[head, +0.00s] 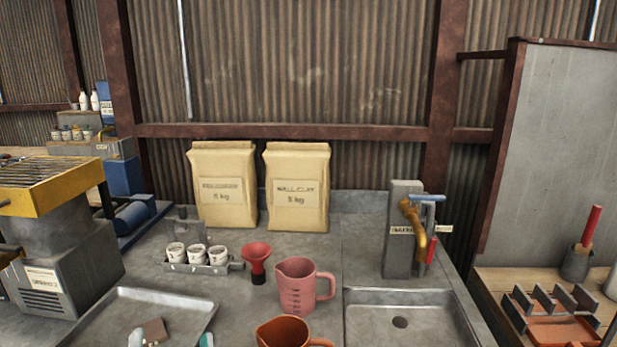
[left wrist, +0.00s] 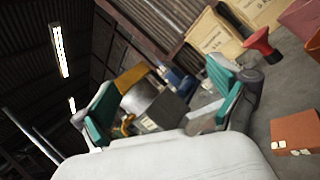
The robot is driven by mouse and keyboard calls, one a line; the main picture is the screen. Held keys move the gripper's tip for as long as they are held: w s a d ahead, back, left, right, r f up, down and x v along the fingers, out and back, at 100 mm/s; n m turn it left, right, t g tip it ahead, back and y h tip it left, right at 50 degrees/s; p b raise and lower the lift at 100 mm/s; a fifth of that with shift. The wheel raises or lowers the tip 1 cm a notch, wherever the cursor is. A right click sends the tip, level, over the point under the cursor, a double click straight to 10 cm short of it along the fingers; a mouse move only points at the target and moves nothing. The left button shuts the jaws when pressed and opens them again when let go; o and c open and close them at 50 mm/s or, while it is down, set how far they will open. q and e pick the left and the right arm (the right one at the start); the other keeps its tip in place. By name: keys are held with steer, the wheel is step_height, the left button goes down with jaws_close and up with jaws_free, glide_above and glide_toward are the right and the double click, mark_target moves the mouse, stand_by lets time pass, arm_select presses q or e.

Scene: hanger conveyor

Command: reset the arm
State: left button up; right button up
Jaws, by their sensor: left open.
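My left gripper (head: 171,340) only just shows at the bottom edge of the head view, low over or in front of the metal tray. In the left wrist view its two teal-padded fingers (left wrist: 162,103) are spread wide apart. Nothing is held between them; the grey and yellow machine shows in the gap behind. Most of the left arm is hidden below the head view. My right gripper is in neither view.
A metal tray (head: 117,303) lies at the front left, near the grey and yellow machine (head: 52,240). A red funnel (head: 257,258), a pink jug (head: 297,288) and an orange jug (head: 283,333) stand left of the sink (head: 440,318). Two sacks (head: 298,190) stand behind.

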arm_select(q)
steer(key=s+d+f+m+g+h, duration=0.25)
steer(key=d+m+h, duration=0.55)
steer(key=m, duration=0.5)
steer(key=s+d+f+m+g+h, duration=0.1)
steer(key=d+f+m+g+h, duration=0.3)
steer(key=m+h, duration=0.7)
steer(key=s+f+m+g+y, duration=0.4)
steer(key=f+m, duration=0.4)
steer(key=f, duration=0.2)
steer(key=s+a+f+m+g+y, duration=0.3)
steer(key=s+a+f+g+y, duration=0.5)
steer(key=s+a+f, duration=0.4)
step_height(320, 180, down, 24)
steer(key=s+a+f+g, duration=0.1)
steer(key=s+a+f, duration=0.1)
steer(key=s+f, duration=0.6)
steer(key=s+a+f+g, duration=0.1)
steer(key=s+a+f, duration=0.1)
steer(key=s+f, duration=0.6)
step_height(320, 180, down, 2)
steer(key=shift+s+f, duration=0.2)
steer(key=shift+s, duration=0.15)
